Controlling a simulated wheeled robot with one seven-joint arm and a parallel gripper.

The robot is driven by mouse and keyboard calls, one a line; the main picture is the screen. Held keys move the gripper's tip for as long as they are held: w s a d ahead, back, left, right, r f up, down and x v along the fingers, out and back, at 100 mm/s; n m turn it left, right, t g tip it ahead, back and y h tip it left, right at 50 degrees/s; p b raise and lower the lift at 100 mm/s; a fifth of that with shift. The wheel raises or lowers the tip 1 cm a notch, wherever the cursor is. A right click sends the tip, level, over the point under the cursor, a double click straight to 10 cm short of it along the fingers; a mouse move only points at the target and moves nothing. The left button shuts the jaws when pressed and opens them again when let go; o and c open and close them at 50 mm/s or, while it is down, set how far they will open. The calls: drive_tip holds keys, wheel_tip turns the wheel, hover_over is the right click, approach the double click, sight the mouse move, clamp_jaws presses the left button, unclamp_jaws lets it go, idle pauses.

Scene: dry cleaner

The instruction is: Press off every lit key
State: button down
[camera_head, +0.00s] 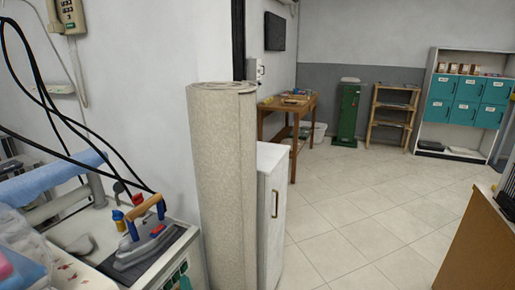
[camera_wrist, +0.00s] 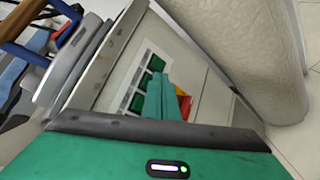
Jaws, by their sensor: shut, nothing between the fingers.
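A pale control panel (camera_wrist: 127,94) with several dark green keys (camera_wrist: 151,64) is on the front of the ironing station in the wrist view. A small red and yellow part (camera_wrist: 185,103) shows beside my gripper on the panel. My gripper (camera_wrist: 161,80) is shut and empty, its teal fingers pointing at the panel and hiding part of the keys. I cannot tell whether the tips touch a key, nor which keys are lit. In the head view the panel (camera_head: 178,270) is only a small green patch at the station's front right corner.
An iron (camera_head: 146,239) with an orange and blue handle stands on the ironing station, with black cables above it. A rolled beige carpet (camera_head: 222,180) stands upright close to the panel, in front of a white cabinet (camera_head: 271,205). The tiled floor (camera_head: 350,215) beyond is open.

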drive_tip(key=shift+s+d, duration=0.1)
drive_tip(key=shift+d, duration=0.15)
drive_tip(key=d, duration=0.1)
drive_tip(key=s+d, duration=0.1)
drive_tip(key=d, duration=0.1)
drive_tip(key=s+d, duration=0.1)
drive_tip(key=d, duration=0.1)
drive_tip(key=shift+s+d, duration=0.1)
drive_tip(key=shift+d, duration=0.05)
idle(0.4)
